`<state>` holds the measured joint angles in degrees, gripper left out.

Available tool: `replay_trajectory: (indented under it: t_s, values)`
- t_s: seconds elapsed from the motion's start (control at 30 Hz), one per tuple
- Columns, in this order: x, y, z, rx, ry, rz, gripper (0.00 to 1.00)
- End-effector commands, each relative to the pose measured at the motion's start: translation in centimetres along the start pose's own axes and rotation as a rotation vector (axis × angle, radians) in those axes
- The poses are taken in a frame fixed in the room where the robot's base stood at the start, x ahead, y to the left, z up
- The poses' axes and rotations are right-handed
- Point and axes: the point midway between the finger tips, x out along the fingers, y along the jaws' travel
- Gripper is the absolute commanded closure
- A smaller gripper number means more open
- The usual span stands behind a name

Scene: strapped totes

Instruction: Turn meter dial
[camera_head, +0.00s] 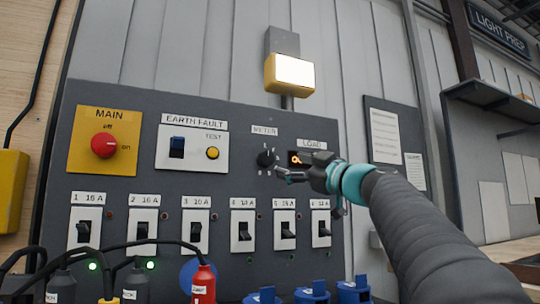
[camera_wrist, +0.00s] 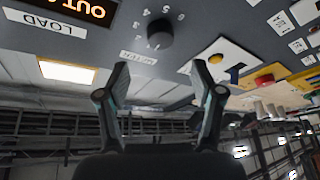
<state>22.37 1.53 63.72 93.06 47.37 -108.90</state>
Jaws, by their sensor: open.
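The meter dial (camera_head: 266,158) is a black round knob on the grey panel, under the METER label and left of the LOAD display (camera_head: 301,158). In the wrist view the dial (camera_wrist: 159,33) appears upside down, with numbers around it, ahead of the fingers. My gripper (camera_head: 284,172) is just right of and slightly below the dial in the head view. In the wrist view my gripper (camera_wrist: 162,80) is open and empty, its two fingers spread. The dial lies beyond the fingertips, between their lines, and does not appear to be held.
The panel has a red main knob (camera_head: 104,145), an earth fault switch (camera_head: 177,147), a yellow test button (camera_head: 212,153) and a row of black breaker switches (camera_head: 195,230) below. A red plug (camera_head: 203,284) and blue sockets (camera_head: 312,292) stick out at the bottom.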

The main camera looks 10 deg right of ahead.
Motion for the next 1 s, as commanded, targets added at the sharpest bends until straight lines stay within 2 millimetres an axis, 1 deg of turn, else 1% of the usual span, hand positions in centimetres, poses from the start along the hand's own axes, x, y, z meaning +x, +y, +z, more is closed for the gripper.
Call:
replay_trajectory:
  t_s: [0.03,0.2,0.4,0.6,0.9,0.93,0.97,1.0]
  values:
    - [1.2,0.2,-0.3,0.002,0.002,-0.003,0.33]
    - [4.4,0.1,-0.4,0.003,0.001,-0.004,0.33]
    - [7.2,0.0,-0.2,0.002,0.001,-0.003,0.33]
    - [8.4,-0.1,-0.1,0.001,0.0,-0.002,0.33]
    - [8.6,-0.1,0.0,0.001,0.0,-0.001,0.33]
    - [8.6,-0.1,0.0,0.001,0.0,-0.001,0.38]
    - [8.6,-0.1,0.0,0.001,0.0,-0.001,0.46]
    - [8.6,-0.1,0.0,0.001,0.0,-0.001,0.56]
